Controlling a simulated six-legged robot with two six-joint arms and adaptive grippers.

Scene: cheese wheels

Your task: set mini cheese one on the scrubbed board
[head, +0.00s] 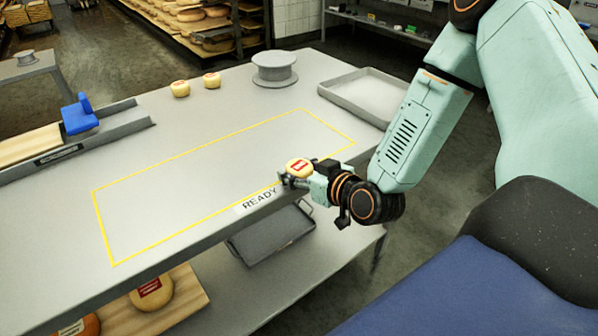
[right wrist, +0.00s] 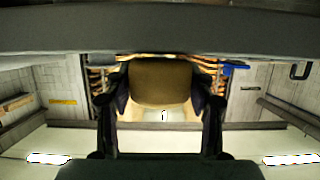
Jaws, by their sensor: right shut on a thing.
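My right gripper (head: 287,181) is shut on a small pale-yellow mini cheese (head: 299,167) with a red label, at the table's front edge near the READY mark. The right wrist view shows the cheese (right wrist: 160,82) between both fingers. Two more mini cheeses, one on the left (head: 180,89) and one on the right (head: 212,80), stand at the back of the table. A pale wooden board (head: 28,143) lies at the far left; another wooden board (head: 190,291) is on the lower shelf. I cannot tell which is the scrubbed one. My left gripper is not in view.
A yellow outline (head: 205,147) encloses bare grey tabletop. A round grey stand (head: 274,68) and a shallow grey tray (head: 368,92) are at the back. A blue-handled thing (head: 79,116) stands by the left board. Larger cheeses (head: 152,292) sit below.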

